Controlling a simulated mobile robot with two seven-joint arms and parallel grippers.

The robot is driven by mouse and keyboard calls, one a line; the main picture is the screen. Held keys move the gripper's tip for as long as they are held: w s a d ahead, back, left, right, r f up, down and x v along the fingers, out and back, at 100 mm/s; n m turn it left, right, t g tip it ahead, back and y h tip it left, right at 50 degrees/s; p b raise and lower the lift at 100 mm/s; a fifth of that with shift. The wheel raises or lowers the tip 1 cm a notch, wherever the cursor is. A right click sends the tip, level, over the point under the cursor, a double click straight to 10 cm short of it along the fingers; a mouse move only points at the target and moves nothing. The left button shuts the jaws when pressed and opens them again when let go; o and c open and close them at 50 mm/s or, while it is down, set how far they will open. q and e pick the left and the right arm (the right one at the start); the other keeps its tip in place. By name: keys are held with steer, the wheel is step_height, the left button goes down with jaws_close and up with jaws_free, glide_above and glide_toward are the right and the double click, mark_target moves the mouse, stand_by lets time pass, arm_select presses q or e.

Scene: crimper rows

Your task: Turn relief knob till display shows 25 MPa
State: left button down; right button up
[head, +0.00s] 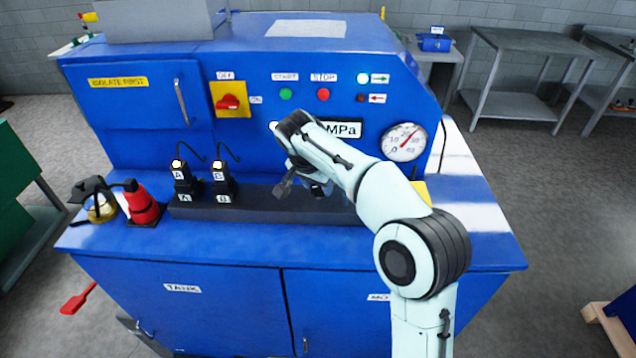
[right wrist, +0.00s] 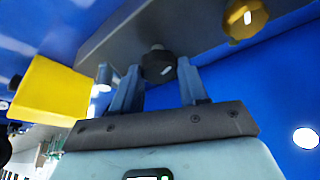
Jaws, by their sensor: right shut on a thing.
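The display (head: 348,129) is on the blue panel. Only "MPa" shows clearly; my right arm hides its digits. My right gripper (head: 300,187) is in front of the dark manifold (head: 245,207) below the panel, its fingertips hard to make out in the head view. In the right wrist view, the two fingers of my right gripper (right wrist: 158,82) stand on either side of a black knob (right wrist: 157,66) with a pale mark, shut on it. The knob is hidden in the head view, and I cannot read a label for it. My left gripper is not in view.
A round gauge (head: 404,142) has its red needle pointing up and right. A gold knob (right wrist: 245,17) and a yellow block (right wrist: 48,88) are near the gripper.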

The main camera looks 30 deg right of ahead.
steer(key=o, duration=1.1)
steer(key=shift+c, duration=0.2)
steer(key=shift+r, duration=0.1)
steer(key=v, duration=1.3)
steer(key=shift+a+r, duration=0.1)
